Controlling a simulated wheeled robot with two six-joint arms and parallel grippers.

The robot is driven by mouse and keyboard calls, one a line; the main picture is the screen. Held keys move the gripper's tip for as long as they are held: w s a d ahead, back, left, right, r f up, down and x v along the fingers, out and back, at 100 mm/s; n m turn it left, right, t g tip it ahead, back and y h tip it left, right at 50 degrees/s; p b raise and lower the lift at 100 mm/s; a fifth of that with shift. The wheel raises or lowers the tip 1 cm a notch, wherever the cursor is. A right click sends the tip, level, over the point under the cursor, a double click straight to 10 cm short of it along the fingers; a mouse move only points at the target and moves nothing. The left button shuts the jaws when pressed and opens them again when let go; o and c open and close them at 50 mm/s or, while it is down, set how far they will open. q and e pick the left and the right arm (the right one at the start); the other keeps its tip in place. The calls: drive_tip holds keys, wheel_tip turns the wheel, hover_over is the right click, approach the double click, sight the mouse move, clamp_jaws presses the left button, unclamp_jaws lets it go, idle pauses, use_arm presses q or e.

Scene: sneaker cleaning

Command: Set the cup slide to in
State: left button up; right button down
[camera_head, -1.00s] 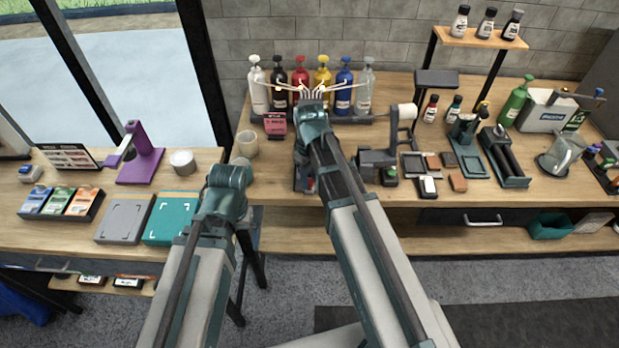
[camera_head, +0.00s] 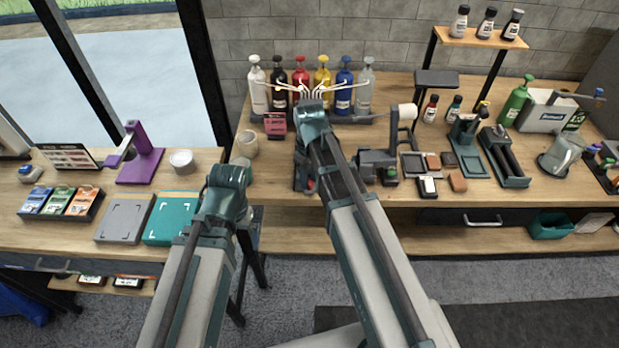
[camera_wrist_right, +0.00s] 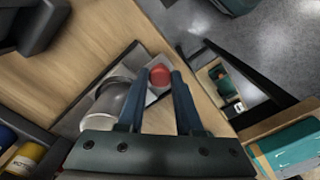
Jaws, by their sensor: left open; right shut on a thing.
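In the right wrist view, a round red knob (camera_wrist_right: 160,75) sits between the fingertips of my right gripper (camera_wrist_right: 157,78), which is shut on it. A silver cup-like part (camera_wrist_right: 112,103) stands beside the fingers on a flat base by the table's front edge. I cannot read the slide's position; the fingers and palm cover part of it. In the head view the red knob (camera_head: 310,184) shows as a small spot beside my right arm, which hides most of that device. My left gripper (camera_head: 250,296) hangs open and empty below its arm, in front of the tables.
Several colored pump bottles (camera_head: 301,82) stand behind my right arm. A beige cup (camera_head: 247,143) and a pink box (camera_head: 275,124) are close to its left. A dark grey machine (camera_head: 375,163) stands at its right. The left table holds a teal mat (camera_head: 172,218).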

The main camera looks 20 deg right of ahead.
drive_tip(key=w+d, duration=0.1)
drive_tip(key=w, duration=0.3)
drive_tip(key=w+d, duration=0.1)
drive_tip(key=w, duration=0.3)
drive_tip(key=w+d, duration=0.1)
drive_tip(key=w, duration=0.3)
drive_tip(key=shift+d, duration=0.25)
drive_tip(key=shift+s, duration=0.1)
drive_tip(key=c, duration=0.6)
unclamp_jaws()
drive_tip(key=shift+r, duration=0.15)
wheel_tip(320, 180, up, 14)
drive_tip(key=p, duration=1.4)
drive_tip(key=shift+f, duration=0.2)
